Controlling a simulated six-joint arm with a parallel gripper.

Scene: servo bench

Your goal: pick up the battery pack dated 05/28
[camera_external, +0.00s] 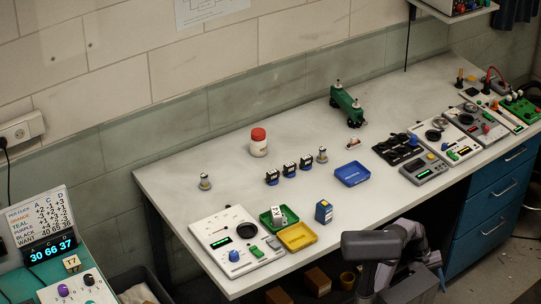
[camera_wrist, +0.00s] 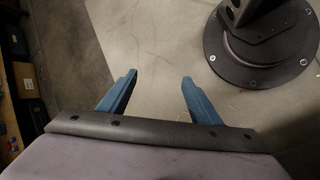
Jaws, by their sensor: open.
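No date 05/28 is legible in either view, so I cannot tell for certain which thing is the battery pack. A blue box with a pale label (camera_external: 323,211) stands upright near the bench's front edge, right of the yellow tray. A white item (camera_external: 277,213) sits in the green tray; its marking is too small to read. My gripper (camera_wrist: 158,78) shows in the wrist view with two blue fingers spread apart and nothing between them. It points at bare floor, away from the bench top. In the external view my arm is low in front of the bench, and the fingers cannot be made out.
The green tray (camera_external: 290,217) and yellow tray (camera_external: 297,237) sit beside a white panel (camera_external: 222,238). A blue tray (camera_external: 353,174), several small black-and-blue units (camera_external: 289,170) and a red-lidded jar (camera_external: 258,142) stand farther back. Instruments (camera_external: 424,168) crowd the right.

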